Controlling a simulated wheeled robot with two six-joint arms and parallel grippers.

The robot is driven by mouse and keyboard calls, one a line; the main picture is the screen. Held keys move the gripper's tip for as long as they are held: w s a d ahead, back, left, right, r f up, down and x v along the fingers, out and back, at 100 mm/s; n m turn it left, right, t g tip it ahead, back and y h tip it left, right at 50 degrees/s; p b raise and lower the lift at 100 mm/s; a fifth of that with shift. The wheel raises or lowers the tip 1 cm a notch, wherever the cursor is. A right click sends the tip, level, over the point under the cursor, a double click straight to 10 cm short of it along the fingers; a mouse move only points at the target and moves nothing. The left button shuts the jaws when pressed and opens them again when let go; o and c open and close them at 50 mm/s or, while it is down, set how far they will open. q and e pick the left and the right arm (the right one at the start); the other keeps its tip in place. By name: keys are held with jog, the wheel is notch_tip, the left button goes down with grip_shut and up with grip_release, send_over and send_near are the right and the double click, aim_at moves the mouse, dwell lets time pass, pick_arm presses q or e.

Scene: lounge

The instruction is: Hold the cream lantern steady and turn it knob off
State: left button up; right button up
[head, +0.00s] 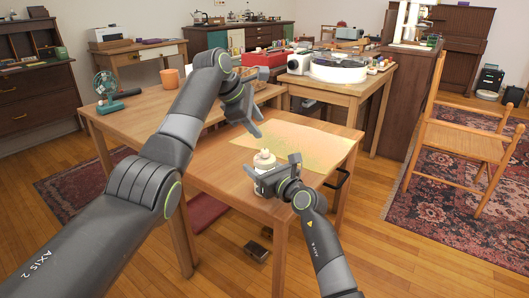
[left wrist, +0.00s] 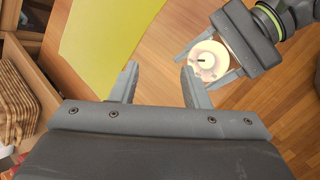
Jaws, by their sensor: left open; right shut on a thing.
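The cream lantern (head: 264,161) stands near the front edge of the wooden table. My right gripper (head: 268,182) is shut on it. My left gripper (head: 250,122) is open and empty above the table, up and to the left of the lantern. Its fingers show in the left wrist view (left wrist: 158,85), apart from the lantern. The lantern's lower part is mostly hidden by my right gripper.
A yellow patterned sheet (head: 300,146) lies flat on the table behind the lantern. A red box (head: 263,59) and a white round device (head: 338,68) stand further back. A wooden chair (head: 465,143) is at right.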

aim_at(262, 152)
pick_arm(q)
jog(key=s+f+m+t+h, duration=0.1)
jog(key=m+t, duration=0.2)
jog(key=m, duration=0.2)
jog(key=s+f+m+t+h, duration=0.1)
jog(key=s+f+m+t, duration=0.1)
jog(key=m, duration=0.3)
jog(key=s+f+m+t+h, duration=0.1)
jog(key=s+m+t, duration=0.1)
jog(key=m, duration=0.3)
jog(key=shift+f+t+h, duration=0.3)
jog(key=shift+f+t, duration=0.05)
jog(key=shift+t, duration=0.45)
jog(key=s+a+f+m+t, duration=0.2)
jog(key=s+a+m+t, duration=0.1)
jog(key=s+m, duration=0.5)
jog(key=shift+n, duration=0.6)
jog(key=x, duration=1.1)
jog(key=shift+f, duration=0.15)
jog(key=shift+c, duration=0.3)
